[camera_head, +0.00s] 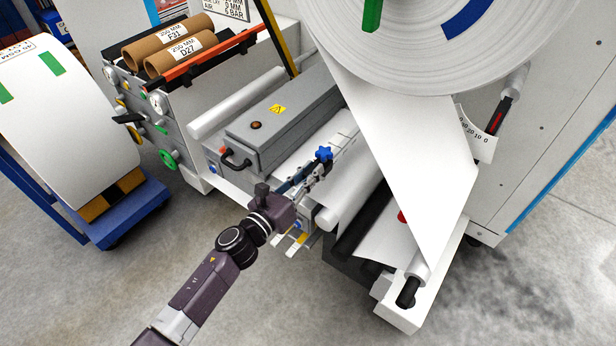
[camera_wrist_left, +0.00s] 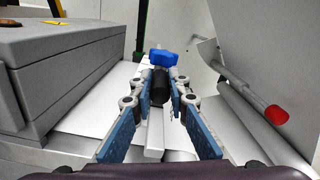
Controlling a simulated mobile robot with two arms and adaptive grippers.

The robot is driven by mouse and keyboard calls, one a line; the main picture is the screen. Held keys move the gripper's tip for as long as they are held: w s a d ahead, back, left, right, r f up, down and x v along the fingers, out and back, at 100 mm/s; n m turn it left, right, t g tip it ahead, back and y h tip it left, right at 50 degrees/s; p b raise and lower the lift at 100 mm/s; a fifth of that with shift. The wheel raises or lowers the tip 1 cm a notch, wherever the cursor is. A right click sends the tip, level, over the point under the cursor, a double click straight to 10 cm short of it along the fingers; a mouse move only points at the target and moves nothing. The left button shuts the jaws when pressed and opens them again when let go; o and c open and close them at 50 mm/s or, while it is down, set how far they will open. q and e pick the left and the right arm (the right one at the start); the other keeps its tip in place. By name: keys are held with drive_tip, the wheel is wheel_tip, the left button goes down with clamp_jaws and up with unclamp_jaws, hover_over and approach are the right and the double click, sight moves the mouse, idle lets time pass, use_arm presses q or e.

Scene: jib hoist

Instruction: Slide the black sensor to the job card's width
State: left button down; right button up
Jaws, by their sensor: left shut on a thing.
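The black sensor (camera_wrist_left: 160,86) with a blue star knob (camera_wrist_left: 163,58) on top sits on a pale rail (camera_wrist_left: 155,132) in the left wrist view. My left gripper (camera_wrist_left: 162,80) has its blue-padded fingers on both sides of the sensor and is shut on it. In the head view the gripper (camera_head: 314,172) reaches the sensor from the front; the blue knob (camera_head: 324,153) shows there, but the fingers mostly hide the black body. The job card (camera_head: 225,8) is at the top, cut by the picture edge, only partly legible. My right gripper is not in view.
A grey box with a handle (camera_head: 285,118) stands left of the sensor. The white web (camera_head: 400,130) hangs from the large roll (camera_head: 450,40) on the right. A roller with a red end (camera_wrist_left: 250,95) lies right of the gripper. Cardboard cores (camera_head: 180,55) lie behind.

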sight(317, 163)
use_arm(q)
drive_tip(key=shift+b+x, duration=0.35)
drive_tip(key=shift+x, duration=0.85)
drive_tip(key=shift+w+d, duration=0.1)
drive_tip(key=shift+w, duration=0.05)
drive_tip(key=shift+w+d+r, duration=0.1)
drive_tip(key=shift+w+r, duration=0.05)
drive_tip(key=c, duration=2.3)
unclamp_jaws()
drive_tip(key=o, duration=0.5)
drive_tip(key=shift+c, duration=0.2)
drive_tip(key=v, duration=1.2)
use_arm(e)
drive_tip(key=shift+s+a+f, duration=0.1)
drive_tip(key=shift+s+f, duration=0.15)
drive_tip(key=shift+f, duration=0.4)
